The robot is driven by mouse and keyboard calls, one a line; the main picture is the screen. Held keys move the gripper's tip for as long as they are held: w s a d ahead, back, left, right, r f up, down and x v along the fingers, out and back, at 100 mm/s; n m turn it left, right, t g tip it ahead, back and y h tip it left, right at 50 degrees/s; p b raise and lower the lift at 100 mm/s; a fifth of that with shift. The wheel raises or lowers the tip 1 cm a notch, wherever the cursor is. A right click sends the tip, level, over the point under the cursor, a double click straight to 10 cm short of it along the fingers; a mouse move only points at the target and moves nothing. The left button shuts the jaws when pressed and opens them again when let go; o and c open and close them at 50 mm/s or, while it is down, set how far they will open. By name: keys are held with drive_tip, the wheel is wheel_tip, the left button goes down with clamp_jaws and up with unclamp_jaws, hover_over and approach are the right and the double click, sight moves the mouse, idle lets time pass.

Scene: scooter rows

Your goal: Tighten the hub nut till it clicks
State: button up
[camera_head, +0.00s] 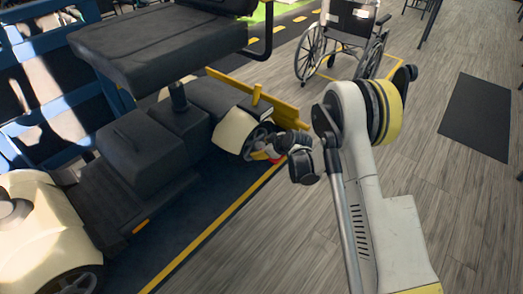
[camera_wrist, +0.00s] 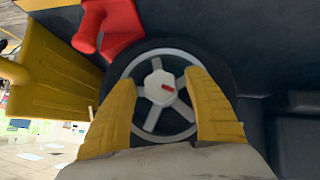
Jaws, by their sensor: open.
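The hub nut (camera_wrist: 158,88), a pale six-sided cap with a small red mark, sits at the centre of a grey spoked wheel (camera_wrist: 148,58) in the wrist view. My gripper (camera_wrist: 162,95) is open, its two yellow fingers on either side of the nut. Whether they touch it I cannot tell. In the head view my gripper (camera_head: 262,156) reaches the outer side of the scooter's wheel (camera_head: 250,138); the nut is hidden there. The scooter (camera_head: 165,120) has a black seat and cream fenders.
A red angled part (camera_wrist: 108,25) lies against the tyre's edge, close to the fingers. A yellow board (camera_head: 287,113) stands beyond the wheel. A wheelchair (camera_head: 345,45) stands farther back. A dark mat (camera_head: 477,115) lies on the right; the wooden floor there is otherwise clear.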

drive_tip(key=shift+c, duration=0.6)
drive_tip(key=c, duration=1.1)
drive_tip(key=shift+w+d+m+g+y, duration=0.1)
drive_tip(key=shift+m+g+y, duration=0.45)
drive_tip(key=shift+g, duration=0.35)
drive_tip(key=shift+m+g+y, duration=0.25)
drive_tip(key=shift+g, duration=0.15)
drive_tip(key=o, duration=1.2)
drive_tip(key=shift+r, duration=0.1)
drive_tip(key=v, duration=1.2)
